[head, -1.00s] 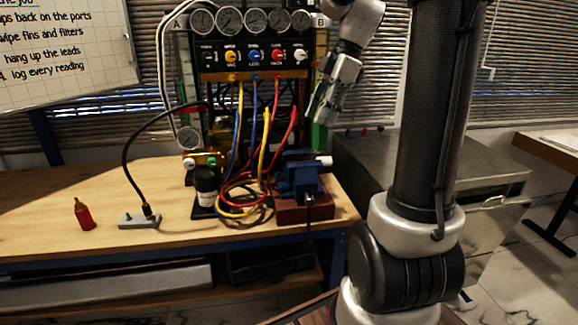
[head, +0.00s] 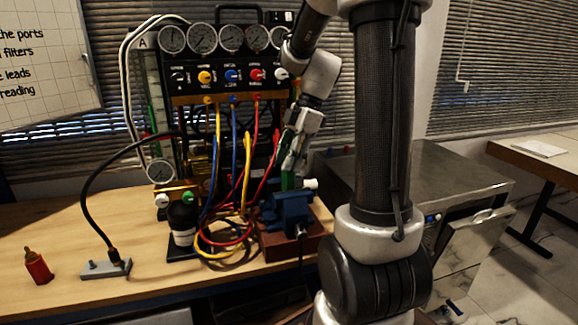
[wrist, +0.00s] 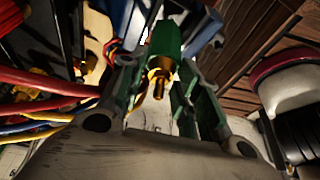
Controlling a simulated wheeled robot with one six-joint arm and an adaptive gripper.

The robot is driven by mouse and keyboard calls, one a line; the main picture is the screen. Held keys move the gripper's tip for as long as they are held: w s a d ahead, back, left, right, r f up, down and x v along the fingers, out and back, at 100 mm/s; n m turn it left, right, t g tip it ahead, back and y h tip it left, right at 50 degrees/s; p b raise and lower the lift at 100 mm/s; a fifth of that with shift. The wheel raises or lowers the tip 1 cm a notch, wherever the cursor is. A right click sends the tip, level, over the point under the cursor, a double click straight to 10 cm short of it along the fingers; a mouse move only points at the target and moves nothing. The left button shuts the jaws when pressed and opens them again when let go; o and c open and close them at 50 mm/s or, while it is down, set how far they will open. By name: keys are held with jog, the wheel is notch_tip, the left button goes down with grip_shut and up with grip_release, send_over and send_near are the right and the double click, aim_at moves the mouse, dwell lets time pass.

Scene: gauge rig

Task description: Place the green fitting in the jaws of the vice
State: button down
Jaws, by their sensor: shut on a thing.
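The green fitting (wrist: 164,42) has a brass threaded end and sits between the fingers of my gripper (wrist: 155,90) in the wrist view. My gripper is shut on it. In the head view my gripper (head: 291,160) points down, with the green fitting (head: 287,179) showing at its tip. The blue vice (head: 286,211) stands directly below on a red-brown block at the bench's right end. The fitting's lower end is at or just above the vice jaws; I cannot tell whether it touches them. Part of the blue vice (wrist: 204,34) also shows beside the fitting in the wrist view.
The gauge panel (head: 225,75) stands behind, with yellow, blue and red hoses (head: 222,235) looping down close left of the vice. A black bottle (head: 182,220), a grey block with a black lead (head: 106,268) and a red bottle (head: 38,266) stand further left.

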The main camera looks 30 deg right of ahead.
jog(key=shift+f, duration=0.85)
jog(key=shift+f, duration=0.6)
jog(key=c, duration=1)
grip_release()
jog(key=shift+r, duration=0.15)
